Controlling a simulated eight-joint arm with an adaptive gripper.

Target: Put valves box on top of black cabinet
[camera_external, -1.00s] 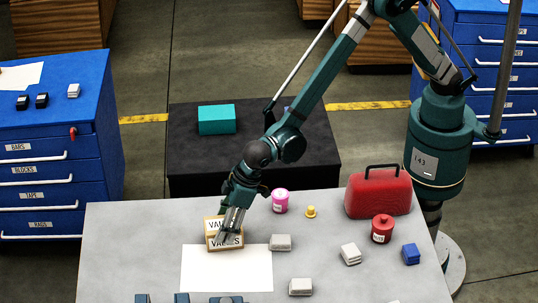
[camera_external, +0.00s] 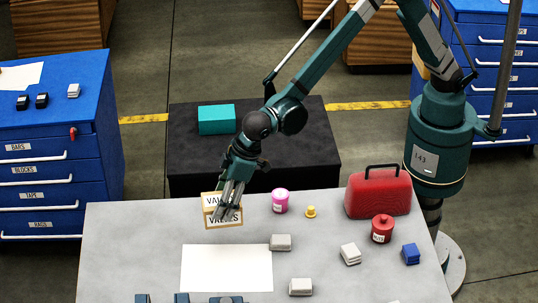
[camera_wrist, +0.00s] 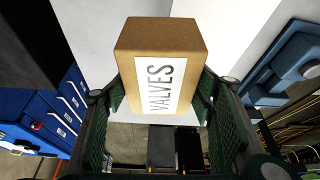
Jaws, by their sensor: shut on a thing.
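The valves box (camera_external: 212,200) is a brown carton with white VALVES labels. My gripper (camera_external: 228,212) is shut on it and holds it over the far left part of the grey table, seemingly a little above the top. In the wrist view the valves box (camera_wrist: 137,45) sits between the two green fingers of my gripper (camera_wrist: 160,105), its label facing the camera. The black cabinet (camera_external: 290,150) stands just behind the table, its top lower in the scene and mostly bare. My arm hides part of that top.
A teal box (camera_external: 216,120) lies on the cabinet's left part. On the table (camera_external: 120,250) are a white sheet (camera_external: 226,268), a pink jar (camera_external: 280,200), a yellow knob (camera_external: 311,211), a red case (camera_external: 378,195), a red canister (camera_external: 382,229) and several small blocks.

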